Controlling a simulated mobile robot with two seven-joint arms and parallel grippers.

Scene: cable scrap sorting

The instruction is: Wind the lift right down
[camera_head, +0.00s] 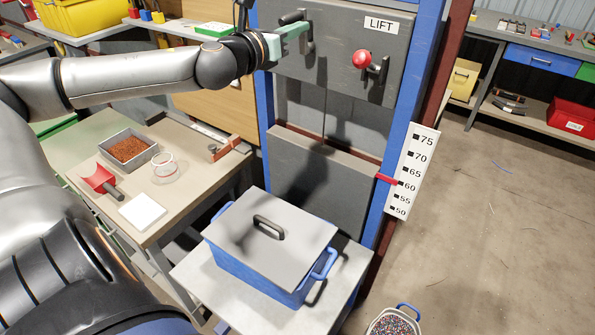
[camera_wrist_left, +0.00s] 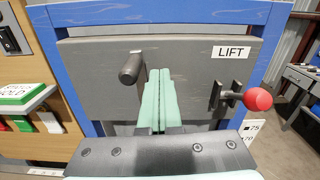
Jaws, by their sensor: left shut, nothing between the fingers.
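The lift's grey panel (camera_head: 345,60) carries a "LIFT" label, a dark crank (camera_head: 306,46) with a round grip (camera_head: 291,17), and a lever with a red knob (camera_head: 361,59). A red pointer (camera_head: 387,180) stands at about 60 on the white scale (camera_head: 414,170). My left gripper (camera_head: 292,32) is at the panel, beside the crank. In the left wrist view its pale green fingers (camera_wrist_left: 161,95) are shut with nothing between them. The crank grip (camera_wrist_left: 130,68) is just left of them, and the red knob (camera_wrist_left: 257,99) is to the right. My right gripper is not in view.
A blue tub (camera_head: 250,275) with a grey lid (camera_head: 270,229) sits on the pale platform (camera_head: 195,270) below. A bench (camera_head: 110,205) at left holds a tray (camera_head: 128,165), a red scoop (camera_head: 99,179) and a glass dish (camera_head: 168,172). The floor at right is mostly clear.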

